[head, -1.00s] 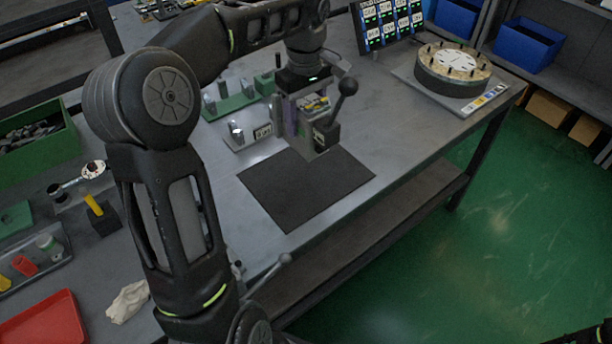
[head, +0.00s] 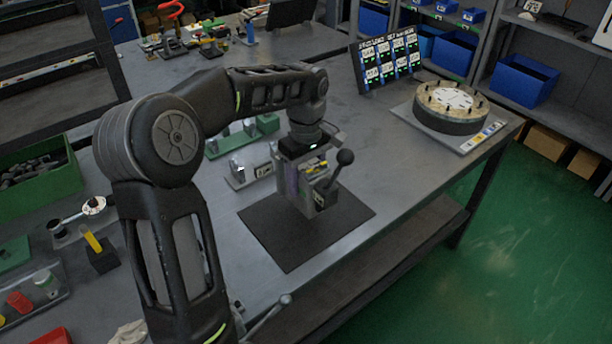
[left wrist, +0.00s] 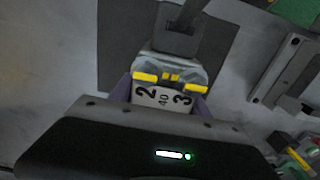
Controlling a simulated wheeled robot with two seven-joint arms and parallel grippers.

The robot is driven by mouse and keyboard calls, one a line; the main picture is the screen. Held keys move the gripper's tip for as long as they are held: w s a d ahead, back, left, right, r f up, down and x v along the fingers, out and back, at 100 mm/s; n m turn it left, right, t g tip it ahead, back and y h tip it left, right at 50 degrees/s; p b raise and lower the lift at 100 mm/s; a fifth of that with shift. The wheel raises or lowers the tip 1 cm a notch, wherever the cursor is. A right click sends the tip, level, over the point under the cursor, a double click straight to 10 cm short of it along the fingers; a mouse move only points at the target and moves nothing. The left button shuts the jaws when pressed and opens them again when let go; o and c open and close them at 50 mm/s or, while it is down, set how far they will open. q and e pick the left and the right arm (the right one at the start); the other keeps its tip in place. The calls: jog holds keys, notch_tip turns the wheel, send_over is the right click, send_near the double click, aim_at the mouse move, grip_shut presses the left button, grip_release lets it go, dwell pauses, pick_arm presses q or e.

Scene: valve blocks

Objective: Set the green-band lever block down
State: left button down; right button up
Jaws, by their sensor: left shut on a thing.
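The lever block (head: 322,200) is a grey block with a black ball-ended lever, upright over the dark mat (head: 270,240) in the head view. I cannot make out a green band on it. My left gripper (head: 303,178) is shut on the block from above. In the left wrist view the block's top (left wrist: 163,92) shows yellow marks and a label reading 2, 40 and 3, between purplish fingers. The block's base is at or very near the mat; I cannot tell whether it touches. My right gripper is out of view.
A green fixture (head: 232,142) and a small grey block stand (head: 240,178) are behind the mat. A round dial fixture (head: 450,108) and a sign board (head: 388,62) stand at the right back. The bench right of the mat is clear.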

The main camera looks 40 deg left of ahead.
pick_arm(q)
jog(key=shift+r, duration=0.1)
jog(key=shift+w+f, duration=0.1)
jog(key=shift+f, duration=1.75)
jog(key=shift+f, duration=0.1)
jog(key=c, duration=0.5)
grip_release()
jog(key=shift+f, duration=0.1)
